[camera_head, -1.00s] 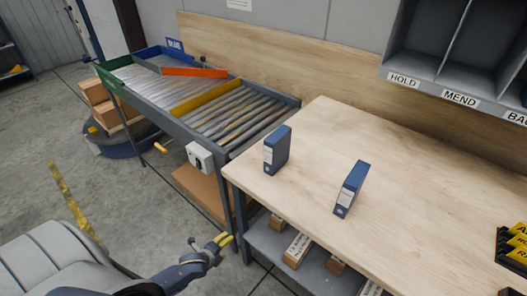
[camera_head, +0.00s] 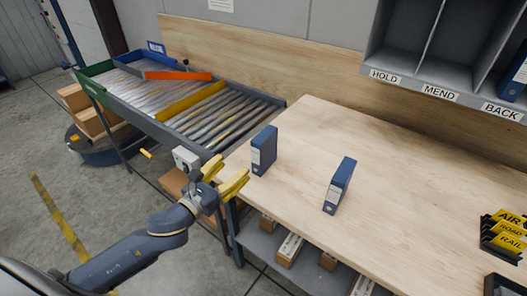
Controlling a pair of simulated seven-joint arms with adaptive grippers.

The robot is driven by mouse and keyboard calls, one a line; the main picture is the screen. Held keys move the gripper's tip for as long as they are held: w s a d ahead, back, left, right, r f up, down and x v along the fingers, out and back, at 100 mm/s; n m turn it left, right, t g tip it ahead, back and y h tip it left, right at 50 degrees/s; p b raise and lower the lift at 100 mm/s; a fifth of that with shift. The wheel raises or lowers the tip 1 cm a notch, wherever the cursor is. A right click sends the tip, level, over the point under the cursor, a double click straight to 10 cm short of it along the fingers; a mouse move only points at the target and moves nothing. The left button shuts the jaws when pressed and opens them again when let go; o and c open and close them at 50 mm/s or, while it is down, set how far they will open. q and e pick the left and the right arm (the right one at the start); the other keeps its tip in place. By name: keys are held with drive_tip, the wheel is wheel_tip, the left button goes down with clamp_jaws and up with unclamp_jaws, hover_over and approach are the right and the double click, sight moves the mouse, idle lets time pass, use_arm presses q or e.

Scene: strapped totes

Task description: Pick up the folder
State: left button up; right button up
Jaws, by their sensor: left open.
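One folder (camera_head: 264,150) is near the table's left edge. A further blue folder (camera_head: 515,75) shows partly in the shelf at the upper right. My left gripper (camera_head: 230,178), with yellow fingers, is open and empty. It is at the table's left front corner, left of and a little in front of the left folder, apart from it. My right gripper is not in view.
A roller conveyor (camera_head: 205,118) stands left of the table, with a grey box (camera_head: 185,158) on its near side. Shelf slots are labelled HOLD, MEND and BACK. Yellow AIR, ROAD and RAIL signs (camera_head: 508,232) sit at the right. The table between is clear.

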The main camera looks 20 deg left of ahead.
sight(265, 138)
use_arm(q)
drive_tip(key=x, duration=1.7)
drive_tip(key=shift+s+d+f, duration=0.1)
drive_tip(key=shift+d+f, duration=0.05)
clamp_jaws()
